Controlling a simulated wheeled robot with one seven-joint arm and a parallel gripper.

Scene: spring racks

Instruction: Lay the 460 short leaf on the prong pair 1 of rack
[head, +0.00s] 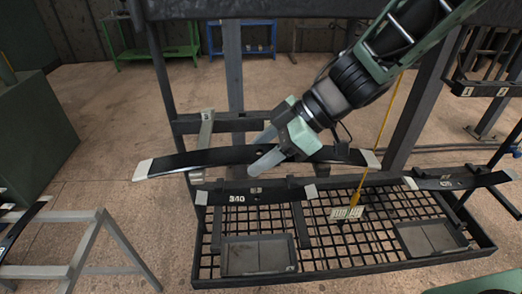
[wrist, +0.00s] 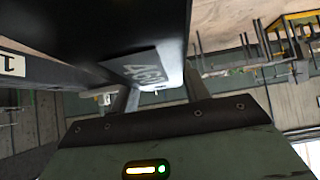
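My gripper (head: 258,148) is shut on a long, dark, slightly curved leaf (head: 195,160) with pale ends. It holds the leaf near its middle, roughly level, above the front of the black rack (head: 340,262). In the wrist view the leaf (wrist: 110,25) bears a 460 label, and the gripper fingers (wrist: 162,92) are on either side of it. A dark bar with a label 1 (wrist: 12,65) shows at the left of the wrist view. In the head view the held leaf and my arm partly cover the rack's uprights, and I cannot make out prong pair 1.
A leaf marked 340 (head: 237,199) lies across the rack below the held leaf. Another leaf (head: 460,182) lies at the right. Two grey trays (head: 258,238) (head: 432,226) sit on the mesh. A grey trestle (head: 75,255) with a leaf stands left; a dark frame labelled 1 and 2 (head: 485,91) stands right.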

